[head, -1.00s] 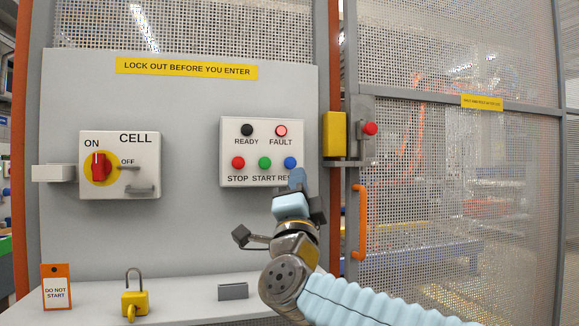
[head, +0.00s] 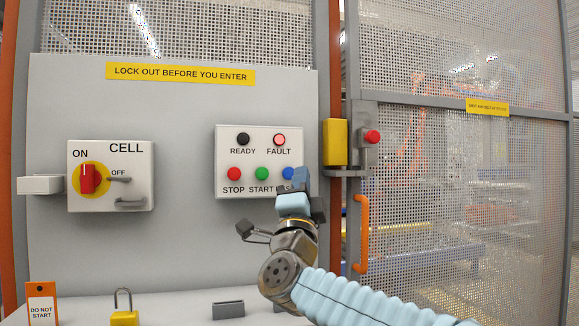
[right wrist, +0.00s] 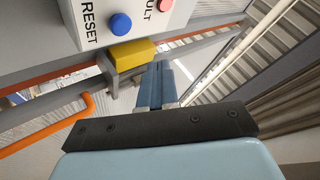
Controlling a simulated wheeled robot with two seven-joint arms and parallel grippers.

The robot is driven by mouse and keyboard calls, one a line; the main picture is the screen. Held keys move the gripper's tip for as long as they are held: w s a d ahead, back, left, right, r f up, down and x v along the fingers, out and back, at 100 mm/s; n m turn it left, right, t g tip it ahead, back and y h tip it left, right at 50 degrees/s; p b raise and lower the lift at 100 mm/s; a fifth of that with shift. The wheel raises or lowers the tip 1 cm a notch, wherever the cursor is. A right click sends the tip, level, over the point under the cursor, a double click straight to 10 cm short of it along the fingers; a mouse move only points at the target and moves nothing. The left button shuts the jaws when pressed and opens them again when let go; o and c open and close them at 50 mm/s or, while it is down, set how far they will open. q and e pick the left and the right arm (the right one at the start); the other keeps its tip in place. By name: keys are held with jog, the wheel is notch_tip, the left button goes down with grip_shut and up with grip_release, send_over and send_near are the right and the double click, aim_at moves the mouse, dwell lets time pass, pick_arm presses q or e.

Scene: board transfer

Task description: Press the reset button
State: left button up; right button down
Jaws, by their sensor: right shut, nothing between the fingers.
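The blue reset button (head: 287,173) sits at the lower right of the white control panel (head: 225,150). In the head view my right gripper (head: 300,178) partly covers the button and its label. The fingers are together and hold nothing. In the right wrist view, the tips appear apart from the button. My left gripper is not in view.
A red stop button (head: 234,174) and a green start button (head: 261,174) are left of the reset button. The fault lamp (head: 280,140) looks pinkish red and the ready lamp (head: 243,139) dark. A yellow box (head: 335,142) and orange door handle (head: 361,233) are to the right.

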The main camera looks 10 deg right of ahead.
aim_at(289, 173)
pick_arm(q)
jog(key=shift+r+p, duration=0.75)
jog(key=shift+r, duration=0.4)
pick_arm(e)
jog(key=shift+w+a, duration=0.1)
jog(key=shift+w, duration=2.3)
jog(key=shift+w, duration=0.1)
jog(key=shift+w, duration=0.3)
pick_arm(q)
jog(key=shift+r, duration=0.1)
pick_arm(e)
jog(key=shift+w, duration=0.45)
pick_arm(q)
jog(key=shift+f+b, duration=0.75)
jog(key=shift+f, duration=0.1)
pick_arm(e)
jog(key=shift+s, duration=0.85)
